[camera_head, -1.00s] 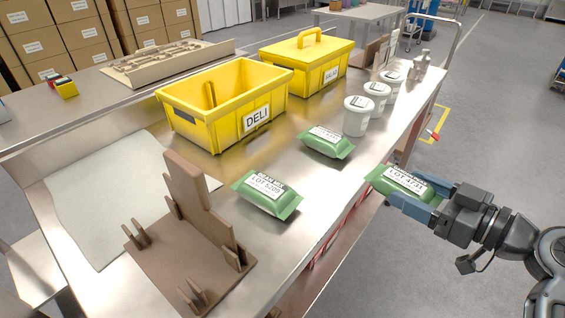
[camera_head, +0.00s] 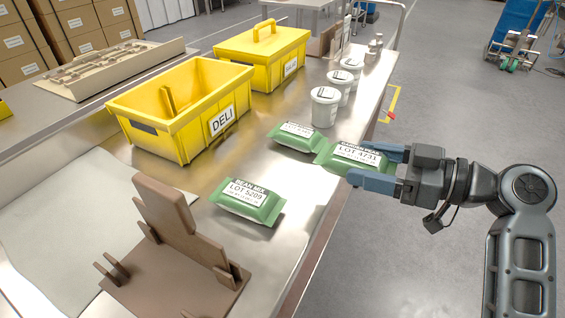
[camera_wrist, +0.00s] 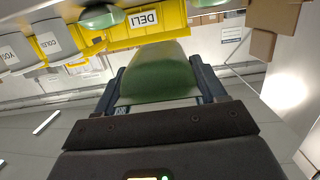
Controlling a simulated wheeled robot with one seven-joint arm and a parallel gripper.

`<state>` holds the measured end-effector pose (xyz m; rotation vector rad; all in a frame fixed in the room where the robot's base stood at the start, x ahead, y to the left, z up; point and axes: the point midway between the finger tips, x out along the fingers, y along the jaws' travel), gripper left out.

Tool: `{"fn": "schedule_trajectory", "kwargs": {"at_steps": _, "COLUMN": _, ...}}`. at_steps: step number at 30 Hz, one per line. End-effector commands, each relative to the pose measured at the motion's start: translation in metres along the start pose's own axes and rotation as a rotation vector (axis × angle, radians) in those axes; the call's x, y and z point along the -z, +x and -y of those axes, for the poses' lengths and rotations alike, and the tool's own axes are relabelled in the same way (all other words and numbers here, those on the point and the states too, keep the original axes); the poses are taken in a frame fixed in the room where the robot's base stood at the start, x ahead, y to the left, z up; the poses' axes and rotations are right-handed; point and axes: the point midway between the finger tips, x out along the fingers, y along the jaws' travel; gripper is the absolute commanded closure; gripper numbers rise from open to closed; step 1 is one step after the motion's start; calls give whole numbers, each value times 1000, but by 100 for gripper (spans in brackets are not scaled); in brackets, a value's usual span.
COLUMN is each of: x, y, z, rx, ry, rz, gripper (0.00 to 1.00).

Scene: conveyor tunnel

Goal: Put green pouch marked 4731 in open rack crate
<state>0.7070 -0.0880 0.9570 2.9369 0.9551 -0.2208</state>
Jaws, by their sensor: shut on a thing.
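My gripper (camera_head: 369,164) is shut on the green pouch marked LOT 4731 (camera_head: 342,155), gripping its right end. The pouch is level and appears above the table's right edge. It fills the space between my fingers in the wrist view (camera_wrist: 158,72).
A green pouch marked LOT 5209 (camera_head: 246,203) lies nearer on the table. Another green pouch (camera_head: 295,137), its number unreadable, lies just left of the held one. White tubs (camera_head: 324,108) stand behind. A brown pronged stand (camera_head: 172,245) is at the front.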

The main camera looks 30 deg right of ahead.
Motion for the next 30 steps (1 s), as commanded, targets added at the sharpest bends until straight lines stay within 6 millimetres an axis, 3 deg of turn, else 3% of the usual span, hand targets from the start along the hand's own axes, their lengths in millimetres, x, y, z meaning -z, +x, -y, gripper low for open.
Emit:
{"fn": "schedule_trajectory", "kwargs": {"at_steps": 9, "x": 15, "y": 78, "z": 0, "rx": 3, "ry": -2, "rz": -1, "gripper": 92}}
{"fn": "schedule_trajectory", "kwargs": {"at_steps": 19, "x": 26, "y": 150, "z": 0, "rx": 2, "ry": -2, "rz": 0, "gripper": 92}}
{"fn": "schedule_trajectory", "kwargs": {"at_steps": 24, "x": 1, "y": 154, "z": 0, "rx": -1, "ry": 1, "rz": 1, "gripper": 92}}
{"fn": "schedule_trajectory", "kwargs": {"at_steps": 30, "x": -14, "y": 156, "z": 0, "rx": -1, "ry": 2, "rz": 1, "gripper": 92}}
